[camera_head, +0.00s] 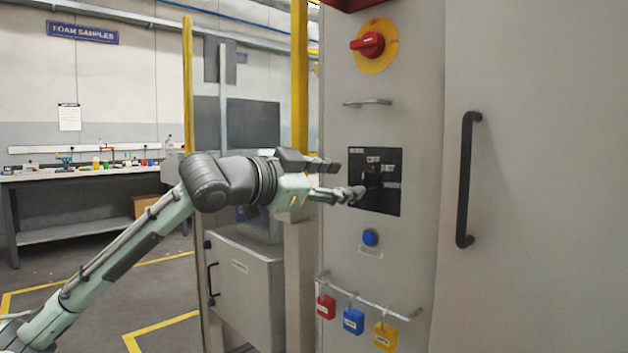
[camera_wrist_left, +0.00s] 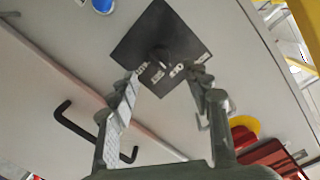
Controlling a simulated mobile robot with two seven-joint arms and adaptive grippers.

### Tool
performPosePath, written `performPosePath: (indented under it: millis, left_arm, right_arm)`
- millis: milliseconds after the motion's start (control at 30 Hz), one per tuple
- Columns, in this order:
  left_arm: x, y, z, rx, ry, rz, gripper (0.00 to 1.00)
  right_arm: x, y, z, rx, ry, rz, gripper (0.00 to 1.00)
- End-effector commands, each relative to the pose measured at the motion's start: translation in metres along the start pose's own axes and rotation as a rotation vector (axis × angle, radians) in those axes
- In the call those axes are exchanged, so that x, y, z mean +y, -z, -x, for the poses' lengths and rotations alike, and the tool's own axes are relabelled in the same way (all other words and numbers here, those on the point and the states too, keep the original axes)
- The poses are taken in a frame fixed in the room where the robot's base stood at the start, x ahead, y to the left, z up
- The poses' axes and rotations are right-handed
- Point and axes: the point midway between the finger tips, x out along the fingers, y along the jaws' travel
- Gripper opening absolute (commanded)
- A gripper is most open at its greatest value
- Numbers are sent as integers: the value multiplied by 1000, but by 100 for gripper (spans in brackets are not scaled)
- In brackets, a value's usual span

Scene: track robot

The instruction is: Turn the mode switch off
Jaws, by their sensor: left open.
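The mode switch is a dark knob (camera_head: 371,180) on a square black plate (camera_head: 390,203) with small white labels, set in the grey cabinet front. One upper label seems to read OFF; the knob's exact pointing direction is hard to tell. My left gripper (camera_head: 346,180) is open, just in front of the plate at its left side, with its fingers partly covering it. In the left wrist view, the knob (camera_wrist_left: 160,55) shows beyond and between the two spread fingertips (camera_wrist_left: 165,84), with nothing held. Whether a finger touches the plate is unclear. My right gripper is out of view.
A red rotary switch on a yellow disc (camera_head: 371,45) and a metal handle (camera_head: 367,102) sit above the plate. A blue button (camera_head: 370,237) and a rail (camera_head: 372,297) with red, blue and yellow padlocks lie below. A black door handle (camera_head: 467,180) stands to the right.

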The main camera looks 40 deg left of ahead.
Motion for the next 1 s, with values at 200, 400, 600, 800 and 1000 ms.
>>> performPosePath:
  millis: [200, 400, 600, 800, 1000]
  left_arm:
    - [0, 1, 40, 2, 1, 2, 49]
    - [0, 0, 57, 0, 0, 0, 49]
    - [0, 0, 59, 0, -1, -2, 49]
    - [0, 0, 59, 0, -1, -1, 49]
    - [0, 0, 59, 0, -1, -1, 49]
  right_arm:
    - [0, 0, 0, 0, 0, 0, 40]
    - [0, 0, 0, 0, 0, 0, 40]
    - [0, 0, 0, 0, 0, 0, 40]
    - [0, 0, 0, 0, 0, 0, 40]
    - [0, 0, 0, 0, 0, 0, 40]
